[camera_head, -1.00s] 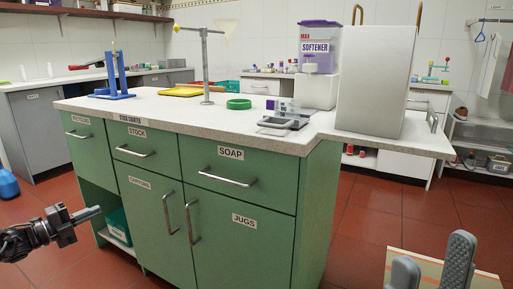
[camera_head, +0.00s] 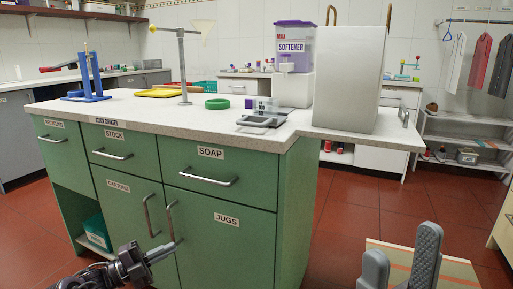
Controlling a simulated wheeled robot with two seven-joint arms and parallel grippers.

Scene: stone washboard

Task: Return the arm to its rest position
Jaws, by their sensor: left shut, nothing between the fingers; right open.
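My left gripper (camera_head: 160,254) is low at the bottom left, in front of the green cabinet (camera_head: 246,248). Its fingers are shut with nothing between them. They appear close to the handles of the lower doors, but I cannot tell if they touch. My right gripper (camera_head: 402,262) is at the bottom right, open, with its two grey fingers pointing up. A tan board with a reddish stripe (camera_head: 458,272) is behind the fingers; whether it touches them is unclear.
The speckled counter (camera_head: 140,115) carries a blue stand (camera_head: 87,80), a green ring (camera_head: 217,104), a metal post, a softener tub (camera_head: 294,47) and a large grey box (camera_head: 349,80). Shelves with hanging clothes (camera_head: 477,65) stand at right. Red floor (camera_head: 365,205) is clear between.

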